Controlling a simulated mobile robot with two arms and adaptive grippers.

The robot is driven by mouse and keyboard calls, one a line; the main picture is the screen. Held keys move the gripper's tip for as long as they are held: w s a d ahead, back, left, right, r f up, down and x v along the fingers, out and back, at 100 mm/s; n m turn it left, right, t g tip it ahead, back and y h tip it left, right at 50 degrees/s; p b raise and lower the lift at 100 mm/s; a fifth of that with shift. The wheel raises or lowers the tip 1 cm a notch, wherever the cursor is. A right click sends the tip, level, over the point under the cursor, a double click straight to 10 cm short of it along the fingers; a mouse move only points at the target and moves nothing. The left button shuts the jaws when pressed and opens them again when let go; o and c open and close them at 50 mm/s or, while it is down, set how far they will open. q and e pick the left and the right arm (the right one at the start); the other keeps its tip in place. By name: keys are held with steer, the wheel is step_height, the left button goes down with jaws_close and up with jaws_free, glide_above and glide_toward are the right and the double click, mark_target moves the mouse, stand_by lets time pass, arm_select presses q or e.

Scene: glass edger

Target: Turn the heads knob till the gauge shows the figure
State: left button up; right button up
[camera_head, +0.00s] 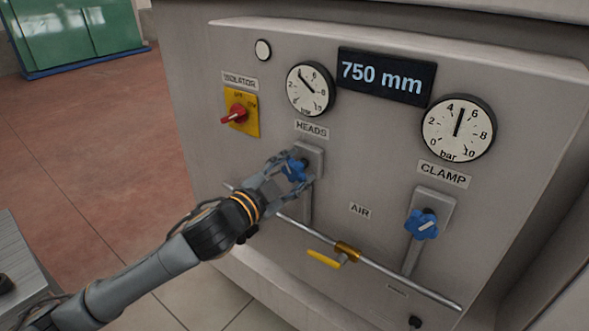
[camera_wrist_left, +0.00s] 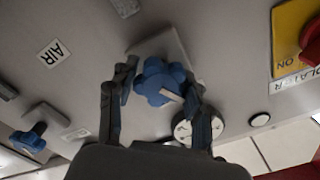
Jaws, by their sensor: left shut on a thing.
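The blue heads knob (camera_head: 294,170) sits on a grey plate under the HEADS label (camera_head: 312,130). My left gripper (camera_head: 287,174) is shut on it; in the left wrist view the fingers (camera_wrist_left: 160,92) lie on either side of the lobed knob (camera_wrist_left: 153,76), which bears a pale pointer mark. The round heads gauge (camera_head: 310,89) is above the label, and its needle points to the upper left, near where 4 belongs. In the left wrist view this gauge (camera_wrist_left: 184,132) is partly hidden behind a finger. My right gripper is not in view.
The clamp knob (camera_head: 422,224) is to the right, below the clamp gauge (camera_head: 458,128), whose needle points nearly straight up. A display (camera_head: 386,77) reads 750 mm. A red isolator switch (camera_head: 236,113) is at the left. An air pipe with a yellow lever (camera_head: 324,259) runs below.

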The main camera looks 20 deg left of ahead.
arm_select(q)
steer(key=o, duration=1.2)
steer(key=shift+v, duration=6)
